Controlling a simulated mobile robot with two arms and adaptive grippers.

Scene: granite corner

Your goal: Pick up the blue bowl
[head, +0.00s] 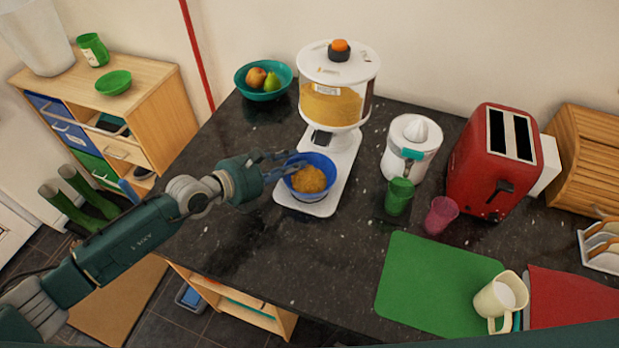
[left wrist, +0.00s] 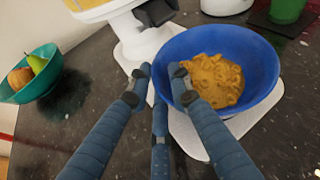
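The blue bowl (head: 330,172) holds orange-yellow cereal-like pieces (head: 309,180). It stands on the white base (head: 345,165) of a dispenser, and it also shows in the left wrist view (left wrist: 268,72). My left gripper (head: 281,163) is at the left rim of the bowl. In the left wrist view my gripper (left wrist: 160,80) has its fingers spread apart, with the rim between them. One finger reaches over the inside of the bowl and the others are outside. Whether any finger touches the bowl I cannot tell. My right gripper is not in view.
The dispenser (head: 333,103) rises behind the bowl. A teal fruit bowl (head: 262,94) stands to its left. A white juicer (head: 408,160), a green cup (head: 399,196), a pink cup (head: 440,215) and a red toaster (head: 482,175) are on the right. The front-left counter (head: 245,245) is clear.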

